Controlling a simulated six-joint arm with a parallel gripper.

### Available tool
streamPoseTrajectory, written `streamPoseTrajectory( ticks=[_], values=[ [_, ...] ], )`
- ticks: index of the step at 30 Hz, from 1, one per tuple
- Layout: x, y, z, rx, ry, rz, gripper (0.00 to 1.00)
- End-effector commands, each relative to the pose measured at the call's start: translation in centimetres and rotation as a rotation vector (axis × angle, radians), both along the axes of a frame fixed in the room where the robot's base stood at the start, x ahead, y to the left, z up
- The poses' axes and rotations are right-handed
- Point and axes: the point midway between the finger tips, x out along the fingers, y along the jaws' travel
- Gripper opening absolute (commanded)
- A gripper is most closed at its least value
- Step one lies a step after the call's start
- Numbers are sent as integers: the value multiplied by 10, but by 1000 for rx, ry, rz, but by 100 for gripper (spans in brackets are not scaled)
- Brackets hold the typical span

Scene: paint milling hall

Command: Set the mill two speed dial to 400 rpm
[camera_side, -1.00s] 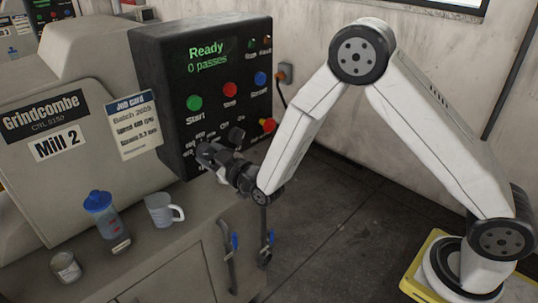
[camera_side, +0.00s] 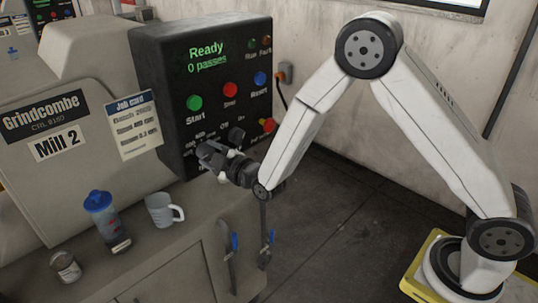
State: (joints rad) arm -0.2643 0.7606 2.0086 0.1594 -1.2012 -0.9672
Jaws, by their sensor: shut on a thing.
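The control panel (camera_side: 172,95) of the mill marked "Mill 2" (camera_side: 57,145) is a dark box; its screen (camera_side: 207,59) reads "Ready, 0 passes". My gripper (camera_side: 208,154) is at the lower left of the panel face, over the small speed markings. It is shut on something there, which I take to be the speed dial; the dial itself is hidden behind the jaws. The setting cannot be read. A job card (camera_side: 133,125) hangs left of the panel, its small print too blurred to read surely.
Green (camera_side: 195,102), red (camera_side: 230,89) and blue (camera_side: 260,78) buttons sit above my gripper. A red knob (camera_side: 268,125) is at the panel's right. A blue-capped bottle (camera_side: 105,222), a mug (camera_side: 161,210) and a can (camera_side: 65,266) stand on the ledge below. Open floor lies right.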

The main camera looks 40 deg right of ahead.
Motion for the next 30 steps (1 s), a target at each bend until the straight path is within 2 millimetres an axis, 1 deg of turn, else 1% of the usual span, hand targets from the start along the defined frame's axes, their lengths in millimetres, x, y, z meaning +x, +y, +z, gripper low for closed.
streamPoseTrajectory(
  ticks=[7,8,9,11,23,30],
  values=[
    [0,0,-1,-3,2,0,0],
    [0,0,-1,-2,2,0,62],
    [0,0,-1,-2,2,0,75],
    [0,0,-1,-2,2,0,94],
    [-1,0,0,0,1,0,94],
    [-13,-1,0,0,1,0,94]
  ],
)
